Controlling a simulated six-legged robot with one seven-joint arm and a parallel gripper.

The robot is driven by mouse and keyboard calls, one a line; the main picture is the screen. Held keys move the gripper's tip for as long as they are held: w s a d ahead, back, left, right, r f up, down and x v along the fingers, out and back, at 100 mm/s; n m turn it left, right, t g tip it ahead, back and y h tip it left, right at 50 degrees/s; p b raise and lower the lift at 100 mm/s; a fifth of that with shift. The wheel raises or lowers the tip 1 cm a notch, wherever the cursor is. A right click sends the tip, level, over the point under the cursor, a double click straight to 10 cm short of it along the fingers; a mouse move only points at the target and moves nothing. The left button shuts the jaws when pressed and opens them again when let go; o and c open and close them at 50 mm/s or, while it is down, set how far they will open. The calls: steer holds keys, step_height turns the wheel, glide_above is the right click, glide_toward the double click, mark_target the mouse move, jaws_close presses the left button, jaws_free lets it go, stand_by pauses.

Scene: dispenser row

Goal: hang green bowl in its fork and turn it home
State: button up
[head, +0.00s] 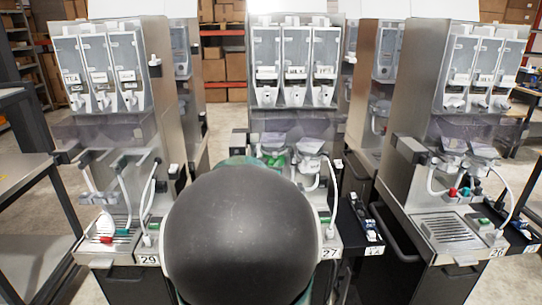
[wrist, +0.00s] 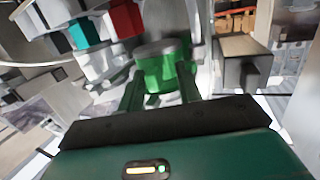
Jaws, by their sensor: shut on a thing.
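The green bowl (wrist: 163,72) is between the two dark green fingers of my gripper (wrist: 160,88) in the wrist view. The gripper is shut on it, and its pale top faces up in that picture. White machine parts lie close behind and beside the bowl. In the head view, a patch of green (head: 277,158) shows at the middle dispenser, just beyond my arm; I cannot tell how much of it is bowl. The fork is not clearly visible, and I cannot tell whether the bowl touches it. My dark arm link hides the middle dispenser's lower front.
The middle dispenser (head: 296,45) stands between a left dispenser (head: 106,45) and a right dispenser (head: 470,55). White hoses hang from their fronts. In the wrist view, a teal part (wrist: 83,33) and a red part (wrist: 126,19) are left of the bowl. A grey block (wrist: 243,60) is at right.

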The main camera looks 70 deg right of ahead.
steer(key=shift+w+d+r, duration=0.1)
steer(key=shift+d, duration=0.05)
jaws_close()
steer(key=shift+w+a, duration=0.2)
steer(key=shift+w, duration=0.3)
steer(key=shift+w+a+m+g, duration=0.1)
steer(key=shift+w+m+g, duration=0.35)
steer(key=shift+m+g, duration=0.55)
steer(key=shift+g, duration=0.3)
steer(key=shift+w+m+g, duration=0.35)
steer(key=shift+m+g, duration=0.35)
steer(key=shift+g, duration=0.5)
steer(key=shift+w+m+g, duration=0.2)
steer(key=shift+m+g, duration=0.4)
steer(key=shift+g, duration=0.2)
